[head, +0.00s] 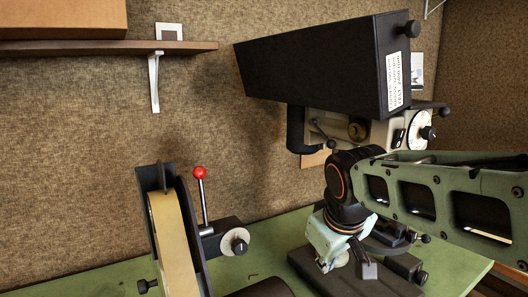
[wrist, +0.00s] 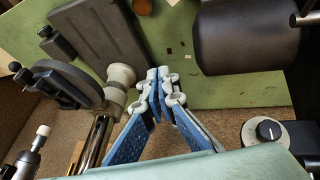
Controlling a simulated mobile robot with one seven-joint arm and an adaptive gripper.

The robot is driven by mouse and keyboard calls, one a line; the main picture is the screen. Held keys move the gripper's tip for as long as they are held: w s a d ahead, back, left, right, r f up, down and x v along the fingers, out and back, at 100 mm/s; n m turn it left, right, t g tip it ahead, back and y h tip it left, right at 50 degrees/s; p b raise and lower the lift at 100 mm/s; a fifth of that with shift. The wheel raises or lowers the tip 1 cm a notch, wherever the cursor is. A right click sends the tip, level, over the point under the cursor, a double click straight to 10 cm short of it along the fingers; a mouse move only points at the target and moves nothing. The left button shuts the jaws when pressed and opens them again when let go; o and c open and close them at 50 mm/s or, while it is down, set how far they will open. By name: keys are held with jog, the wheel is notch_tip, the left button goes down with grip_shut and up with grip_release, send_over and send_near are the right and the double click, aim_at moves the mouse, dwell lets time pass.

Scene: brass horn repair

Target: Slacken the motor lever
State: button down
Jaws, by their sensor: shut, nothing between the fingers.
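A lever with a red ball (head: 200,173) on a metal rod stands nearly upright beside the belt sander (head: 167,235) in the head view. I take it to be the motor lever.
A black box with a dial (wrist: 268,131) and a dark roller (wrist: 245,38) lie right of my gripper. A machine with a black curved part (wrist: 68,82) and chrome bar is at left. A large black hood (head: 320,72) overhangs the back. Green bench (head: 268,258) is partly clear.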

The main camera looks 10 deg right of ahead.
aim_at(322, 133)
jog(key=w+d+r+n+t+h+b, duration=0.1)
jog(key=w+d+n+h, duration=0.15)
jog(key=w, duration=0.55)
jog(key=w+d+r+n+h+b, duration=0.1)
jog(key=w+d+r+n+h, duration=0.15)
jog(key=w, duration=0.55)
jog(key=w+a+r+n+t+h+b, duration=0.1)
jog(key=w+a+r+n+t+h, duration=0.1)
jog(key=r, duration=0.4)
jog(key=w+a+r+n+t+h, duration=0.2)
jog(key=w+a+r+n, duration=0.2)
jog(key=w+r, duration=0.2)
jog(key=shift+r+t+b, duration=0.3)
jog(key=shift+b, duration=0.05)
jog(key=shift+w+d, duration=0.1)
jog(key=shift+w, duration=0.05)
jog(key=w+d+p, duration=0.3)
jog(key=w+d, duration=0.1)
jog(key=d, duration=0.4)
jog(key=shift+d+f, duration=0.15)
jog(key=shift+f, duration=0.15)
